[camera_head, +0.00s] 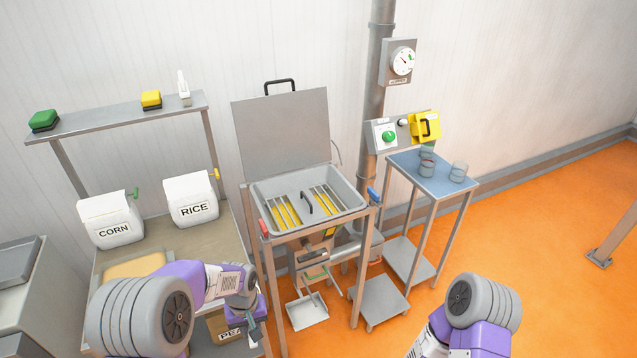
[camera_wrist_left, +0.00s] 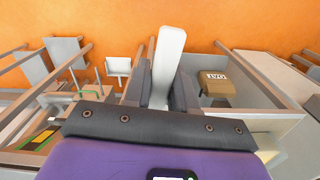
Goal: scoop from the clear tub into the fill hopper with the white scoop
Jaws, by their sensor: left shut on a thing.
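The fill hopper (camera_head: 353,205) is a grey open bin on a stand in the middle of the head view. Its lid (camera_head: 283,128) is raised, and yellow material shows beneath a bar grate. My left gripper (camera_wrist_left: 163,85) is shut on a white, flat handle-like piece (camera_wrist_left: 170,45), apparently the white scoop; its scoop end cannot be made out. In the head view this gripper is low, left of the hopper stand. A yellowish-topped container (camera_head: 133,265) on the left bench, partly behind my left arm, may be the clear tub. My right gripper is out of view.
White CORN (camera_head: 112,225) and RICE (camera_head: 190,203) bags stand on the bench. A brown labelled box (camera_head: 222,328) sits low beside my left gripper.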

